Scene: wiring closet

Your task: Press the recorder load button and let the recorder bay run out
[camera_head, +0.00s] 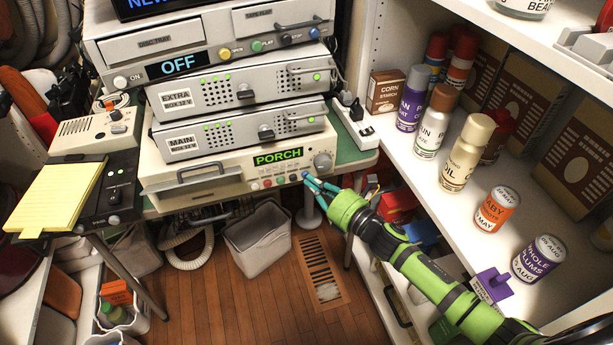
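The lowest beige unit (215,190) of the stack has a green PORCH display (278,156), a row of small coloured buttons (280,181), a dial and a wide front bay with a handle (200,171). I cannot read the button labels, so I cannot tell which is the load button. My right gripper (307,179) reaches in from the lower right. Its teal fingers come together at the right end of the button row, at or very near a blue button; contact is unclear. It holds nothing visible. My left gripper is not in view.
Above sit MAIN (240,136) and EXTRA (243,93) boxes and a unit showing OFF (178,66). A notepad (62,197) and beige device lie left. Shelves with cans (465,150) stand close on the right. A grey bin (258,240) stands on the floor below.

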